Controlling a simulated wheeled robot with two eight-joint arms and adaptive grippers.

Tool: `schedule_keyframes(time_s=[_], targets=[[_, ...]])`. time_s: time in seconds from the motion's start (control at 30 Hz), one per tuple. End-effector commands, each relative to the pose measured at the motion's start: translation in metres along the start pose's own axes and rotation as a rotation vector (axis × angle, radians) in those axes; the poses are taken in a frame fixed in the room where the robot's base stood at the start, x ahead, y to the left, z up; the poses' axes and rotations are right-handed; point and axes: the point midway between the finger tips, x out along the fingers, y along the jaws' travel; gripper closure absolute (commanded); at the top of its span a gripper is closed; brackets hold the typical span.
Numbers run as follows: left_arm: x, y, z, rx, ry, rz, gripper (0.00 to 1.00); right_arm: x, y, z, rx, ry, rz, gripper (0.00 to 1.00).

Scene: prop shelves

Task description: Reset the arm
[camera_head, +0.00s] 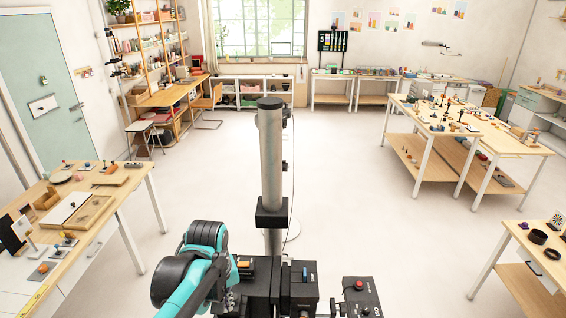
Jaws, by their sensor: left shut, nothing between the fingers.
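My left arm, teal and black, is folded close to my body at the bottom, left of centre. My left gripper (229,300) is small and partly hidden beside the arm, near my dark base. It is shut and empty, and touches no object of the room. My right arm and right gripper do not show.
A wooden table (135,186) with small props and trays stands at the left. Two wooden tables (510,146) with props stand at the right, and another table corner (510,228) shows lower right. Shelves line the back wall. The pale floor (370,220) between is clear.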

Motion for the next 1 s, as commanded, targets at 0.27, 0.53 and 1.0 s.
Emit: schedule_keyframes(time_s=[0.27,0.53,1.0], targets=[[0.07,-0.021,0.021,0.082,0.097,0.045,1.0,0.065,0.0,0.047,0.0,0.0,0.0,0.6],[0.159,-0.047,0.048,0.205,0.248,0.089,1.0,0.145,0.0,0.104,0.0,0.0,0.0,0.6],[0.298,-0.081,0.086,0.388,0.493,0.105,1.0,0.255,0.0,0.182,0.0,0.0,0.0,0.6]])
